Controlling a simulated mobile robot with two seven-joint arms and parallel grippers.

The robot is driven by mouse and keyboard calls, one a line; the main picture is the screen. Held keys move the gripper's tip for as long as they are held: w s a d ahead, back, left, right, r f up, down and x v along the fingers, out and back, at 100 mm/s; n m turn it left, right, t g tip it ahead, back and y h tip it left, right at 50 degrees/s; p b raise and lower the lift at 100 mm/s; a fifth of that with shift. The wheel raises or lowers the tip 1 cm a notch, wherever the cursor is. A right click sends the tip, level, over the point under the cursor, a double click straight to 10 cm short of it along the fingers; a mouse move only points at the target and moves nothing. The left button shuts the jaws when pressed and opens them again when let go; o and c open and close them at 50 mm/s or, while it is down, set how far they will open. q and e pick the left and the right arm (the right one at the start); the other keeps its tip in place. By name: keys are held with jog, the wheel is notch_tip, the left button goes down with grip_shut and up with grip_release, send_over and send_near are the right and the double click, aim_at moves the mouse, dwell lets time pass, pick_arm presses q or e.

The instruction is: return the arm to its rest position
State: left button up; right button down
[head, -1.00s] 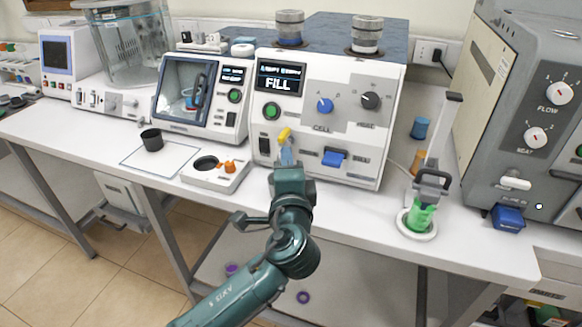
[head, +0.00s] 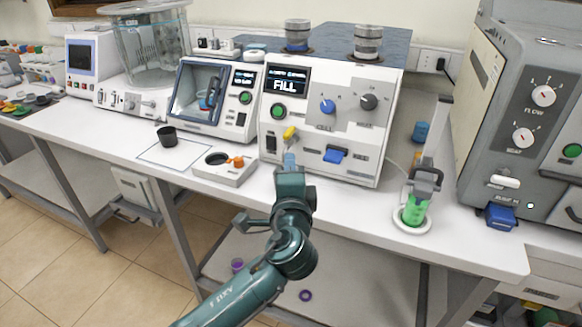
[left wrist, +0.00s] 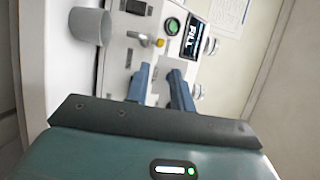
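My left arm reaches up from the bottom of the head view. Its gripper (head: 290,158) is in front of the white machine with the FILL screen (head: 287,84), just below a yellow lever (head: 290,133). In the left wrist view its two blue fingers (left wrist: 160,78) stand apart with nothing between them. The yellow lever (left wrist: 160,43) shows beyond the fingertips, clear of them. My right gripper is not in view.
A tray with an orange knob (head: 228,175) and a black cup (head: 167,136) stand left of the gripper. A stand with a green-filled cylinder (head: 414,210) is at the right. The white bench's front edge (head: 375,238) runs beside my arm.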

pick_arm(q)
jog(key=s+a+f+n+g, duration=0.85)
jog(key=s+a+f, duration=0.3)
jog(key=f, duration=0.35)
jog(key=s+a+f+n+g+h, duration=0.1)
jog(key=s+a+f+n+g, duration=0.15)
jog(key=s, duration=0.75)
jog(key=s+a+f+n+g, duration=0.2)
jog(key=s+a+n+g, duration=0.2)
jog(key=s, duration=0.6)
jog(key=w+d+f+t+h+p, duration=0.1)
jog(key=w+d+f+t+h, duration=0.2)
jog(key=w+d+f+t, duration=0.3)
jog(key=shift+d+m+t+h, duration=0.3)
jog(key=shift+d+m+t, duration=0.15)
jog(key=shift+t, duration=0.35)
jog(key=shift+w, duration=0.1)
